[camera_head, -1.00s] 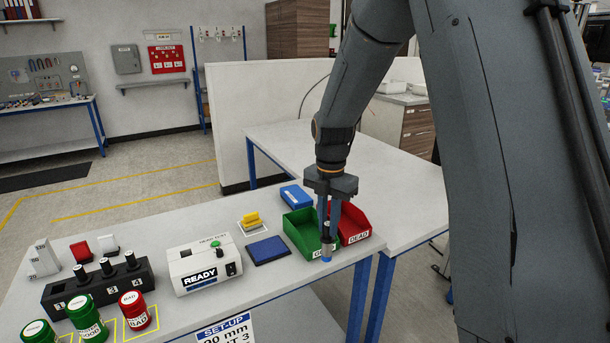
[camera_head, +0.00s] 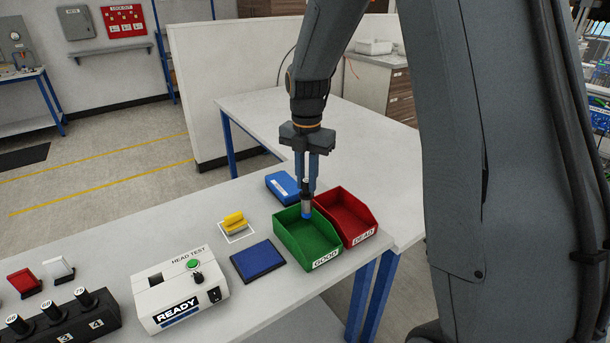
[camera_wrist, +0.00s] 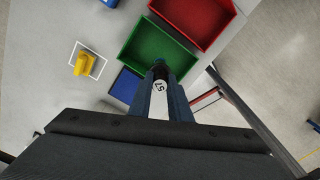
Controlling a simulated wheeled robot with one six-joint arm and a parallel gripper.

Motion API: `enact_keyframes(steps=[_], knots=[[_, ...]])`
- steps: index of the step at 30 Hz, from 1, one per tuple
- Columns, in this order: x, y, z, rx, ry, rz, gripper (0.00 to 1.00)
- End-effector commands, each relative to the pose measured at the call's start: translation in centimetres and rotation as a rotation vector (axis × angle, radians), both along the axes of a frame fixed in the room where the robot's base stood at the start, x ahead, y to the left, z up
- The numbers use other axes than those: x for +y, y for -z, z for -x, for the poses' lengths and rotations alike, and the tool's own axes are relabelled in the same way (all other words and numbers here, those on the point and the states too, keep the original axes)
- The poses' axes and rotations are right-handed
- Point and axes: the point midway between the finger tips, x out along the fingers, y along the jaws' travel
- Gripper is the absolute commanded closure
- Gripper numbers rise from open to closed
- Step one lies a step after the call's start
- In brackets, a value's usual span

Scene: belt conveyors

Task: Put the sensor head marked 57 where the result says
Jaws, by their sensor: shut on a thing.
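In the wrist view the sensor head (camera_wrist: 159,86) shows a white mark that looks like 57. The red bin labelled DEAD (camera_head: 356,225) stands directly right of the green one. Both bins look empty. The white head tester (camera_head: 165,285) shows READY and has a green button.
A blue mat (camera_head: 258,260) lies between tester and green bin. A yellow object (camera_head: 234,222) sits in a white outline behind it. A blue box (camera_head: 283,187) stands behind the bins. A black rack (camera_head: 75,322) holds several heads at left.

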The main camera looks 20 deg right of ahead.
Motion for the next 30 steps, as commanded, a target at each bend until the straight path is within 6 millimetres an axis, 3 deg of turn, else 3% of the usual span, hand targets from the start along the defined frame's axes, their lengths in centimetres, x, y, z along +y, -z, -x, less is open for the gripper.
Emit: enact_keyframes(steps=[24,30], knots=[[-0.2,8.2,0.0,0.001,0.004,0.0,1.0],[-0.2,9.4,0.0,0.0,0.004,0.0,1.0]])
